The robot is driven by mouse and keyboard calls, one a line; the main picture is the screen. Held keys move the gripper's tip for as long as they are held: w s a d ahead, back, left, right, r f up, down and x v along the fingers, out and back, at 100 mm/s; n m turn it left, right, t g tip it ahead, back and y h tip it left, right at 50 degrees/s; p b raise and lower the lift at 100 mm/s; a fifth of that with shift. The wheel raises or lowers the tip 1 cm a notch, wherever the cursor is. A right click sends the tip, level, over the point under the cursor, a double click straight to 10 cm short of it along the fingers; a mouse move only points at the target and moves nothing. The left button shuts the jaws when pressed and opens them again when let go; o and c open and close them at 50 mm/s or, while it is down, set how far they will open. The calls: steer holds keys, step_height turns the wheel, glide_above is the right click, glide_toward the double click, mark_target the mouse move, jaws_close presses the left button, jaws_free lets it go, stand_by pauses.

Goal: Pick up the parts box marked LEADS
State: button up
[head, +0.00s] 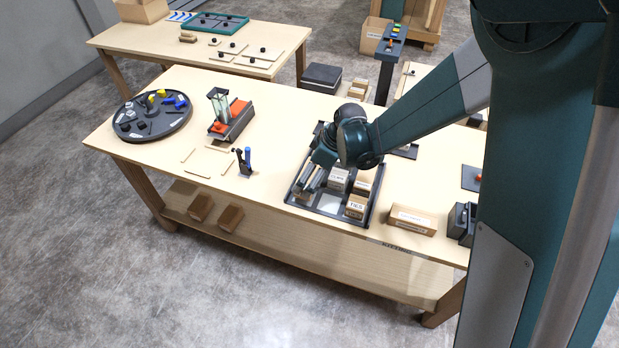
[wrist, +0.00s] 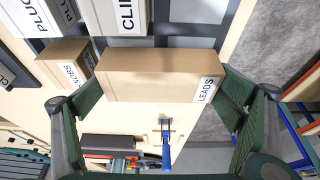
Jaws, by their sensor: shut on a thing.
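The parts box marked LEADS (wrist: 160,72) is a tan box with a white label, near the middle of the wrist view. My gripper (wrist: 166,98) has one green finger against each end of it and is shut on it. In the head view my gripper (head: 313,176) is at the left side of the dark parts tray (head: 330,204), and the held box is mostly hidden there. I cannot tell whether the box is clear of the tray floor.
Boxes marked KNOBS (wrist: 68,65) and CLIPS (wrist: 115,15) sit close by; other boxes (head: 355,206) stand in the tray. A blue-handled tool (head: 246,160) stands left of the tray. A long labelled box (head: 410,220) lies to the right.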

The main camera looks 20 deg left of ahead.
steer(key=shift+r, duration=3.95)
steer(key=w+d, duration=0.3)
steer(key=d, duration=0.2)
steer(key=w+d, duration=0.4)
steer(key=d, duration=0.2)
steer(key=w+d, duration=0.4)
steer(key=d, duration=0.2)
steer(key=shift+f, duration=0.15)
steer(key=w+d, duration=0.3)
steer(key=d, duration=0.6)
steer(key=w+d, duration=0.3)
steer(key=d, duration=0.7)
steer(key=shift+d, duration=0.3)
steer(key=shift+f+b, duration=0.4)
steer(key=shift+f, duration=2.75)
steer(key=shift+f, duration=1.85)
